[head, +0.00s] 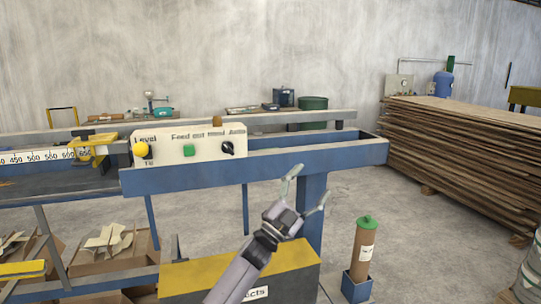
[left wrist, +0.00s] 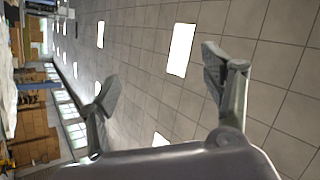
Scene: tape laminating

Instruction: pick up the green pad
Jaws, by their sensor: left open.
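The pad does not show in that view. My right gripper is not in view.
The blue beam (head: 345,157) spans the middle. A yellow and black box (head: 240,272) lies below the gripper. A brown cylinder (head: 363,248) with a green cap stands to its right. Stacked boards (head: 460,135) fill the right. Open floor lies between.

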